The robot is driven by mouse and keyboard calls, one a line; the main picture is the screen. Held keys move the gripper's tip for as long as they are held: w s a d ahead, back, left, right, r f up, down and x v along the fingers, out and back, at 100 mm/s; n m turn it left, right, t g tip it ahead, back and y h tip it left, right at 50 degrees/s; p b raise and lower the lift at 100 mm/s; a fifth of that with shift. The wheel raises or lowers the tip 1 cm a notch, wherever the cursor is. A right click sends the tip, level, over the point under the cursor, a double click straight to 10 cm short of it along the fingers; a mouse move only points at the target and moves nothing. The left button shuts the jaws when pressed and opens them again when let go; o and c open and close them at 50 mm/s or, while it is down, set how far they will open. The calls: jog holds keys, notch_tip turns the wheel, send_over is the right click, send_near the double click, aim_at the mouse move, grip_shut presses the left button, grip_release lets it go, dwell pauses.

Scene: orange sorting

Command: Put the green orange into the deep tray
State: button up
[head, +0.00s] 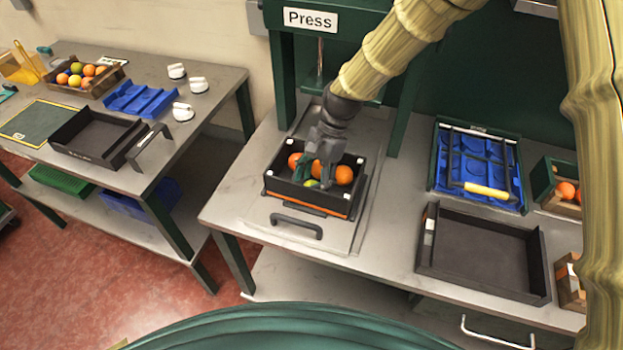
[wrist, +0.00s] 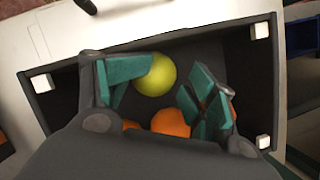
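The green orange (head: 311,183) lies in a black box with white corner pieces (head: 288,196) under the press, among several orange fruits (head: 344,175). In the wrist view it looks yellow-green (wrist: 155,75). My gripper (head: 316,172) reaches down into this box from above. In the wrist view its teal fingers (wrist: 168,88) are spread, the left one close beside the green orange and the right one apart from it. I cannot tell whether the left finger touches it. Empty black trays stand at the right (head: 431,262) and on the left table (head: 70,153); which is the deep tray is unclear.
The green press frame (head: 397,120) stands close behind my arm. A handle (head: 297,225) lies in front of the box. A blue tray in a green crate (head: 507,200) and small fruit crates (head: 541,185) stand at the right. The left table holds a fruit crate (head: 98,88) and blue trays (head: 140,100).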

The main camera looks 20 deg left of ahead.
jog(key=shift+r, duration=0.1)
jog(key=shift+o, duration=0.3)
jog(key=shift+r+p, duration=3.3)
jog(key=shift+r, duration=1.15)
